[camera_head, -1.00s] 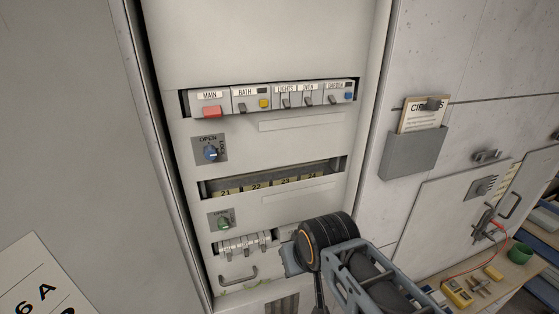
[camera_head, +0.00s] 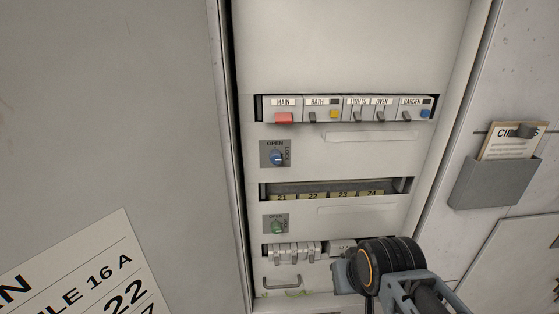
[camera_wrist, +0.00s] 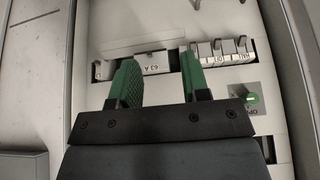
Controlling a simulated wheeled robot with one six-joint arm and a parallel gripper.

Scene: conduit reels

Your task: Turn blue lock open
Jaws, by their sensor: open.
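The blue lock (camera_head: 277,158) is a round blue knob on a grey plate marked OPEN at the top and LOCK at the right side. It sits on the white panel below the MAIN switch. Below it is a similar green lock (camera_head: 278,227), which also shows in the wrist view (camera_wrist: 251,99). My gripper shows in the wrist view with two green-padded fingers (camera_wrist: 163,82) apart and nothing between them. It is in front of the lower panel, below and to the right of the blue lock. In the head view my wrist hides the fingers. The blue lock is not in the wrist view.
A row of switches (camera_head: 345,109) runs above the blue lock. A numbered slot (camera_head: 340,188) lies between the locks. Lower down are grey breakers (camera_head: 291,253) and a handle (camera_head: 283,284). A card holder (camera_head: 494,184) hangs at the right. A lettered sign (camera_head: 90,275) is at lower left.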

